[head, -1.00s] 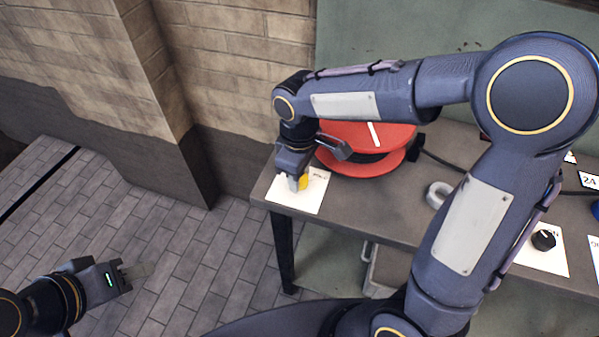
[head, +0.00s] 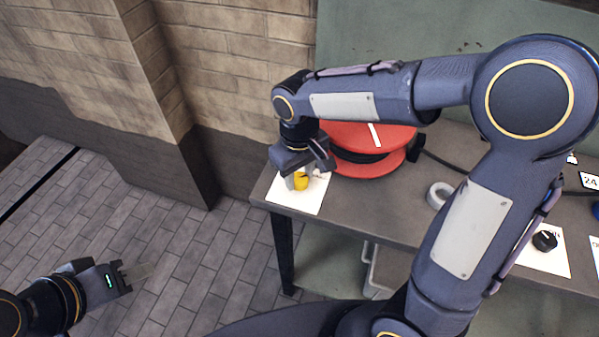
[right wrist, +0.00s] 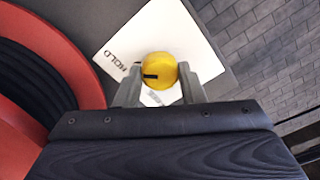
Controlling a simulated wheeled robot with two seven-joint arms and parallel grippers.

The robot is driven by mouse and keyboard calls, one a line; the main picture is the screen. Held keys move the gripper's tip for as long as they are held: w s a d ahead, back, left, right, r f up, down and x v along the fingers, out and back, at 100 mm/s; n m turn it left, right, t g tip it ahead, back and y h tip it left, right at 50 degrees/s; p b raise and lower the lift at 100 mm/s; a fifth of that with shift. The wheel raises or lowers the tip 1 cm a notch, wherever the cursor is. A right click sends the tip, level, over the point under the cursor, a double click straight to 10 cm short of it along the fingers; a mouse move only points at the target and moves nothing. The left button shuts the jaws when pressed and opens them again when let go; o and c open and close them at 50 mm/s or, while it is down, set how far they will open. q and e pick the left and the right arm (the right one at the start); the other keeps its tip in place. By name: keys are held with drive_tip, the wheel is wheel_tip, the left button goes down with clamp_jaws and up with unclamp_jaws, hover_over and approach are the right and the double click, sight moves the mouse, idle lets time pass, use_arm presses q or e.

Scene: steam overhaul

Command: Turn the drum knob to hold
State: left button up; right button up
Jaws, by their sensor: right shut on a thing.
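The yellow drum knob (head: 301,181) stands on a white card (head: 308,200) at the left end of the bench. My right gripper (right wrist: 160,85) is shut on the knob, one finger on each side. In the right wrist view the knob (right wrist: 158,68) has a black mark pointing left, a little below the direction of the printed word HOLD (right wrist: 122,60). A second label below the knob is partly hidden by the gripper. My left gripper (head: 136,273) hangs over the paved floor at lower left, away from the bench; its jaw opening is unclear.
A red cable drum (head: 365,165) stands just behind and right of the knob, close to my right gripper. A grey ring (head: 438,195) and a black knob on a card (head: 545,240) lie further right. A brick wall (head: 235,70) rises behind the bench's left end.

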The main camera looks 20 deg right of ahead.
sight(301, 178)
drive_tip(key=o, duration=1)
wheel_tip(301, 178, up, 8)
drive_tip(key=shift+f+p, duration=0.1)
drive_tip(key=shift+p, duration=0.2)
drive_tip(key=shift+d, duration=0.1)
drive_tip(key=s+d+m+t+y, duration=0.1)
drive_tip(key=s+d+m+t, duration=0.1)
drive_tip(key=s, duration=0.3)
drive_tip(key=s+d+m+t+y, duration=0.1)
drive_tip(key=s+d+m, duration=0.1)
drive_tip(key=s+d, duration=0.2)
drive_tip(key=s+d+f+m+t+y, duration=0.1)
drive_tip(key=s+d+t, duration=0.1)
drive_tip(key=s, duration=0.5)
drive_tip(key=shift+s+d+m+t+y+p, duration=0.3)
drive_tip(key=shift+d+m+y, duration=0.1)
drive_tip(key=shift+d, duration=0.05)
